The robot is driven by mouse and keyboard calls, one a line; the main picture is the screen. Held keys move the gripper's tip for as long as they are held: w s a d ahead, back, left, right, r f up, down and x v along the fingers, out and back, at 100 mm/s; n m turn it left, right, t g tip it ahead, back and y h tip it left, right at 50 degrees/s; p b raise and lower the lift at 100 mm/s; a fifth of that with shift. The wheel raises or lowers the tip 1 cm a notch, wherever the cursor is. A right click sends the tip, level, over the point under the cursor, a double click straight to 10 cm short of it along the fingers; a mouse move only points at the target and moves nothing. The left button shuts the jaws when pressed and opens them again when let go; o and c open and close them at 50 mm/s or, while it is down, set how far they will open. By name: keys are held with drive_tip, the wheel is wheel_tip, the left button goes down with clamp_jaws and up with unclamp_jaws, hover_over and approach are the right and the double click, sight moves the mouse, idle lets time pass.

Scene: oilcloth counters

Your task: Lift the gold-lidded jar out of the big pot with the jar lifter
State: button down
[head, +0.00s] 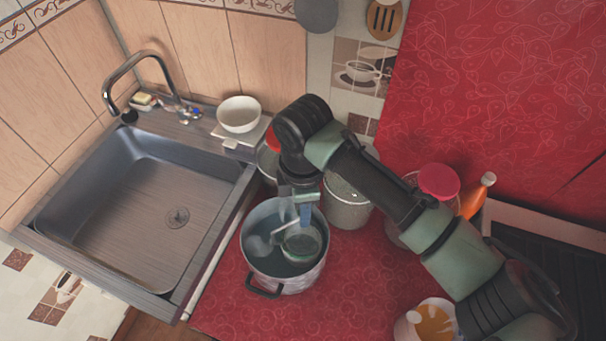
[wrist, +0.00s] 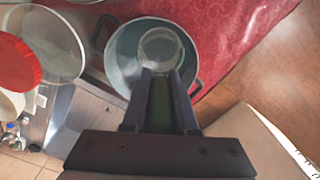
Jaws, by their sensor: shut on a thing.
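The big pot (head: 257,274) is grey metal with dark handles and stands on the red oilcloth right of the sink; it also shows in the wrist view (wrist: 119,58). A round glassy jar (head: 301,243) is inside it, also seen in the wrist view (wrist: 160,48). I cannot make out a gold lid. My gripper (head: 305,194) is above the pot, pointing down, shut on the jar lifter (head: 304,213). The lifter's lower end reaches into the pot at the jar. Whether it grips the jar is unclear. In the wrist view my gripper (wrist: 160,90) hides the lifter's lower part.
The sink (head: 150,205) is left of the pot. A white bowl (head: 239,114) stands behind it. A grey canister (head: 347,202) and a red-lidded container (head: 439,181) are to the right. An orange bottle (head: 476,197) stands farther right.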

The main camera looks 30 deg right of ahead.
drive_tip(key=shift+r+p, duration=6.9)
drive_tip(key=shift+r, duration=1.4)
drive_tip(key=s+a, duration=0.2)
drive_tip(key=s, duration=1.4)
drive_tip(key=shift+b, duration=0.4)
drive_tip(key=shift+w+f+b, duration=0.1)
drive_tip(key=shift+b, duration=0.3)
